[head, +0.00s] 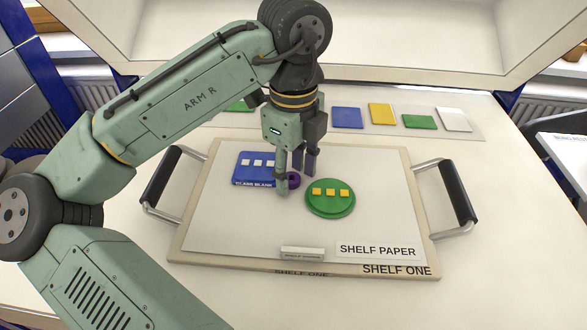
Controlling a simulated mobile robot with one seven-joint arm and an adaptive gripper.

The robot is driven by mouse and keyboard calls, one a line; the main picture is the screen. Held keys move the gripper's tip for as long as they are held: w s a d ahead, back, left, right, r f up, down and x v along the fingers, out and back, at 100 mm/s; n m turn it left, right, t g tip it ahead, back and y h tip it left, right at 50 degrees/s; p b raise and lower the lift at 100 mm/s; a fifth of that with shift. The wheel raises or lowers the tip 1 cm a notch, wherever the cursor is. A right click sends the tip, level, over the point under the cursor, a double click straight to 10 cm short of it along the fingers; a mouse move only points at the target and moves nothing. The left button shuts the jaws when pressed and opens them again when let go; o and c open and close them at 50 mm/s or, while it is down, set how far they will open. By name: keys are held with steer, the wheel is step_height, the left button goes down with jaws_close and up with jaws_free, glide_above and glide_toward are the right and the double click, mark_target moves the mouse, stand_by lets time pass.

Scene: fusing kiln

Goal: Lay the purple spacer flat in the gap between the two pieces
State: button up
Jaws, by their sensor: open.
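The purple spacer (294,180) is on the white shelf paper between the blue glass blank (241,180) and the round green piece (331,208). The blue blank is rectangular, with a row of white squares. The green disc carries a row of yellow squares. My gripper (296,183) points down over the gap, its fingers open around or just beside the spacer. The fingers partly hide the spacer and the right end of the blue blank. I cannot tell whether the spacer lies fully flat or touches either piece.
The shelf board (187,235) has a raised metal handle at left (165,190) and right (459,192). A small white bar (303,253) lies near its front edge. Several coloured plates, including a yellow one (381,114), lie behind it.

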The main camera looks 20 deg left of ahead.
step_height(320, 180, up, 12)
steer(key=p, duration=0.1)
